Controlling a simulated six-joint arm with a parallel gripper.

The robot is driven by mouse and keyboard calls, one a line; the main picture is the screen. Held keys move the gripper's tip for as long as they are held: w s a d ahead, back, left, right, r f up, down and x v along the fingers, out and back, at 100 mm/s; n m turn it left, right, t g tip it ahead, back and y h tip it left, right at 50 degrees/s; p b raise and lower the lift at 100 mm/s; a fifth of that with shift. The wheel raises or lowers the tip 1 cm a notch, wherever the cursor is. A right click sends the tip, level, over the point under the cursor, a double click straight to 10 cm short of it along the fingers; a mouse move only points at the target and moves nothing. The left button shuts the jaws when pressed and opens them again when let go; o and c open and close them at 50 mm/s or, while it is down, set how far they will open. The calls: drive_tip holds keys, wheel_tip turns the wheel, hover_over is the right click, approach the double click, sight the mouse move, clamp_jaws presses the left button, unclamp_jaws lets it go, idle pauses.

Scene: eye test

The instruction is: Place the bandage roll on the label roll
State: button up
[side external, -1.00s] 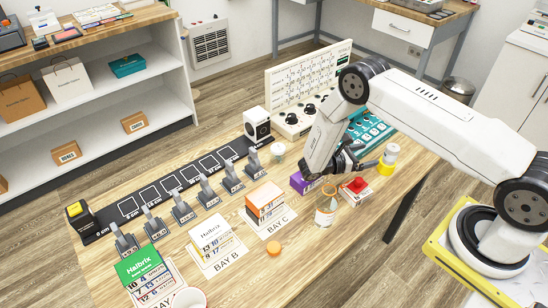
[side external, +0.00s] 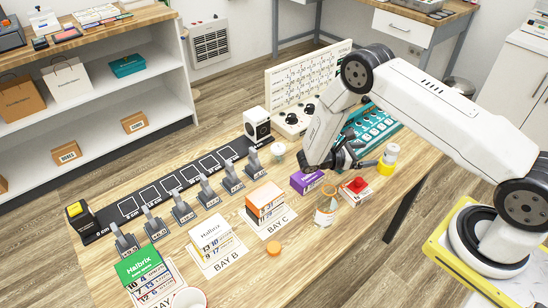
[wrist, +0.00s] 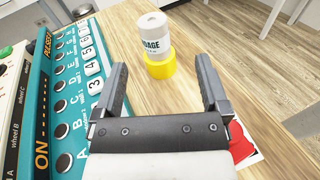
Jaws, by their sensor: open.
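The bandage roll (side external: 391,151) is a white upright cylinder; part of a dark word ending in "AGE" shows on it in the wrist view (wrist: 152,37). It stands on a wider yellow roll (side external: 386,168), which looks like the label roll and also shows in the wrist view (wrist: 159,68). The bandage roll appears upright and roughly centred. My gripper (side external: 362,154) is just left of both rolls in the side view. In the wrist view my gripper (wrist: 160,78) is open and empty, with both rolls beyond and between the fingertips, apparently clear of them.
A teal panel with buttons (wrist: 72,85) lies close along the left of my gripper. Bare wooden table (wrist: 225,40) lies right of the rolls.

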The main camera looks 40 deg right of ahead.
drive_tip(key=s+a+r+m+t+y, duration=0.3)
drive_tip(key=a+r+m+t+y, duration=0.1)
drive_tip(key=a+r+m+y, duration=0.2)
drive_tip(key=s+a+r+m+t+y, duration=0.4)
drive_tip(key=a+r+m+t+y, duration=0.1)
drive_tip(key=a+r+y, duration=0.4)
drive_tip(key=shift+s+a+r+m+t, duration=0.2)
drive_tip(key=shift+a+r+m+t, duration=0.1)
drive_tip(key=shift+a+r+m, duration=0.4)
drive_tip(key=shift+d, duration=0.1)
idle(0.8)
